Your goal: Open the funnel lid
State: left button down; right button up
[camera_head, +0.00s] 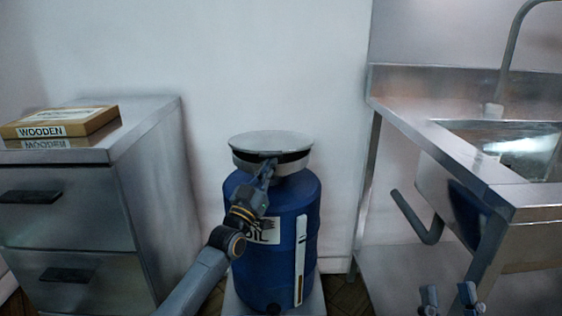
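A blue barrel (308,215) stands in the middle, with a grey metal funnel (243,162) on top. The funnel's round lid (270,138) lies across the top, with a dark band visible beneath its front rim. My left gripper (267,167) reaches up in front of the barrel, its fingertips at the front of the funnel just under the lid's rim. The fingers are small and dark there, so I cannot tell whether they grip anything. My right gripper (449,294) is at the bottom right, away from the barrel, with its fingers apart and nothing between them.
A metal drawer cabinet (152,135) stands left of the barrel, with a box labelled WOODEN (62,121) on top. A steel sink counter (420,130) with a faucet (508,60) is on the right. A white wall is close behind the barrel.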

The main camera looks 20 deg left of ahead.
aim_at(269, 152)
pick_arm(q)
jog(key=shift+w+a+r, duration=0.1)
jog(key=shift+w+r, duration=0.15)
jog(key=shift+r, duration=0.4)
pick_arm(e)
jog(key=shift+w+f+g, duration=0.45)
jog(key=shift+f+g, duration=0.05)
jog(key=shift+f, duration=0.2)
jog(key=shift+w+f+g, duration=0.45)
jog(key=shift+f+g, duration=0.05)
jog(key=shift+f, duration=0.15)
jog(key=shift+h, duration=0.3)
pick_arm(q)
jog(key=shift+r+p, duration=0.2)
jog(key=shift+p, duration=0.2)
jog(key=shift+w+r+p, duration=0.25)
jog(key=shift+r+p, duration=0.6)
jog(key=shift+r, duration=0.35)
jog(key=shift+w+a+r+p, duration=0.1)
jog(key=shift+w+r+p, duration=0.1)
jog(key=shift+r+p, duration=0.85)
jog(key=shift+r, duration=0.3)
pick_arm(e)
notch_tip(269, 152, down, 16)
jog(key=d+g+h, duration=0.2)
jog(key=g+h, duration=0.1)
jog(key=g, duration=0.6)
jog(key=shift+s+d+r+m+g, duration=0.2)
jog(key=shift+s+m+g, duration=0.1)
jog(key=shift+s+g, duration=0.1)
